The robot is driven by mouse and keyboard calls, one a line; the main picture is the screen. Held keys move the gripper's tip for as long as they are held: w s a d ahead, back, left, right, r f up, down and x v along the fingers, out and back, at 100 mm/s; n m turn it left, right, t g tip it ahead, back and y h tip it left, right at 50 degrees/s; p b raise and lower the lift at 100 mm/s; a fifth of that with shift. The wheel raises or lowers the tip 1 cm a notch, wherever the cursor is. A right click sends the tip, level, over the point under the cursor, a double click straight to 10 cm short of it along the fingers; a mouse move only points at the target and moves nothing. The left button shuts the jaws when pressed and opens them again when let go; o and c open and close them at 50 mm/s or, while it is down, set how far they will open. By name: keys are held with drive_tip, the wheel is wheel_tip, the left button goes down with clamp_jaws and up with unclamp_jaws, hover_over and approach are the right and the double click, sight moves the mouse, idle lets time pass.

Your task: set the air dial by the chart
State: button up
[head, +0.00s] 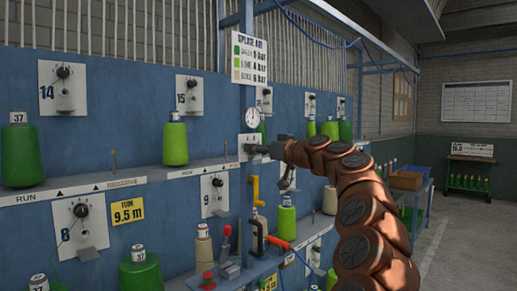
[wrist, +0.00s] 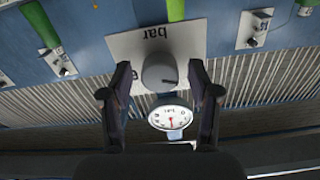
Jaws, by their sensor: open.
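The air dial (wrist: 160,72) is a grey round knob with a dark pointer mark, on a white plate (wrist: 128,46) lettered "bar", which appears upside down in the wrist view. My gripper (wrist: 160,66) is open, one finger on each side of the knob; I cannot tell whether they touch it. In the head view my gripper (head: 262,149) hides most of the knob against its plate (head: 243,141). A round white gauge (head: 252,117) sits above it; its red needle shows in the wrist view. The chart (head: 250,58) hangs higher, with green, lime and beige swatches and small bar figures.
Numbered dials such as 14 (head: 63,88) and 8 (head: 81,224) line the blue panel. Green and lime yarn cones (head: 174,140) stand on the shelves. A red-handled clamp (head: 226,245) and an orange-handled tool (head: 278,243) are below. Open floor (head: 467,240) lies at right.

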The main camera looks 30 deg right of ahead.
drive_tip(key=c, duration=1.2)
drive_tip(key=shift+o, duration=0.2)
drive_tip(key=shift+m, duration=0.3)
drive_tip(key=m+p, duration=0.1)
drive_tip(key=m, duration=0.2)
drive_tip(key=shift+m, duration=0.3)
drive_tip(key=m+p, duration=0.2)
drive_tip(key=m, duration=0.2)
drive_tip(key=shift+r+m+p, duration=0.1)
drive_tip(key=shift+m+p, duration=0.2)
drive_tip(key=shift+d+f+m+p, duration=0.1)
drive_tip(key=shift+f+m+p, duration=0.05)
drive_tip(key=shift+m+p, duration=1.8)
drive_tip(key=shift+f+m+p, duration=0.15)
drive_tip(key=shift+m+p, duration=1.05)
drive_tip(key=shift+m, duration=1.35)
